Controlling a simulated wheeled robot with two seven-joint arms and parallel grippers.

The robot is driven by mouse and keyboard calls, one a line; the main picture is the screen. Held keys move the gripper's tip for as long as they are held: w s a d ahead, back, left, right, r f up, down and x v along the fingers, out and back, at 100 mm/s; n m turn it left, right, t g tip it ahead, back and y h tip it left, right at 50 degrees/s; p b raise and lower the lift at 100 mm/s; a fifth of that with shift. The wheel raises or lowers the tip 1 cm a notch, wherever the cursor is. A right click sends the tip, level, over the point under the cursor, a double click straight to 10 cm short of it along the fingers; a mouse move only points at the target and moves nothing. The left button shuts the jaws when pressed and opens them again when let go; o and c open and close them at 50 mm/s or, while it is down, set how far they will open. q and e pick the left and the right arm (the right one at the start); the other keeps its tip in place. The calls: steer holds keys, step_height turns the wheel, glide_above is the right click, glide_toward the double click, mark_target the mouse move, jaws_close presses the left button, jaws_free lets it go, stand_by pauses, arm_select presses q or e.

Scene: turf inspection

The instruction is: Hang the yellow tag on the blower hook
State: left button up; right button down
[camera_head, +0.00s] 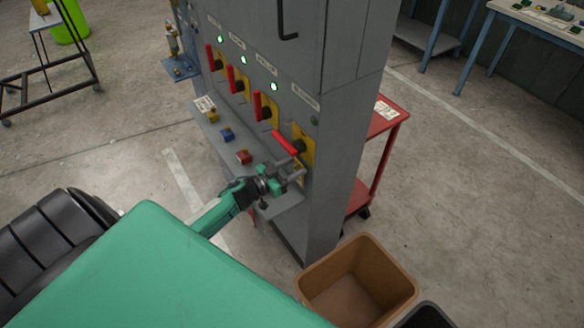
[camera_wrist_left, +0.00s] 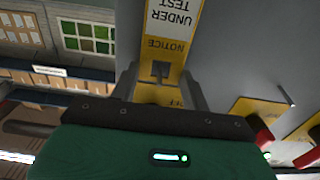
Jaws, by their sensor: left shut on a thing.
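The grey cabinet (camera_head: 338,130) carries a row of red levers on yellow plates. The blower lever (camera_head: 286,144), at the near right end, is tilted sideways, unlike the upright others. My left gripper (camera_head: 292,174) is just below it, close to the panel. In the left wrist view my left gripper (camera_wrist_left: 162,88) is shut on the yellow tag (camera_wrist_left: 170,46), whose text reads NOTICE and UNDER TEST, upside down. The tag lies close along the grey panel. The blower hook cannot be made out, and I cannot tell whether the tag touches it. My right gripper is not in view.
A ledge (camera_head: 262,186) below the levers holds a yellow block (camera_head: 212,116), a blue block (camera_head: 227,134), a red block (camera_head: 243,157) and a white card (camera_head: 204,103). A brown bin (camera_head: 388,276) stands below right. A red cart (camera_head: 391,123) stands behind the cabinet.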

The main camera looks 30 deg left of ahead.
arm_select(q)
steer(key=o, duration=1.1)
steer(key=shift+c, duration=0.2)
steer(key=shift+s+a+f, duration=0.1)
steer(key=shift+s+a, duration=0.15)
steer(key=shift+s, duration=0.25)
steer(key=b+v, duration=0.2)
steer(key=v, duration=1)
steer(key=shift+s+b, duration=0.35)
steer(key=shift+a, duration=0.1)
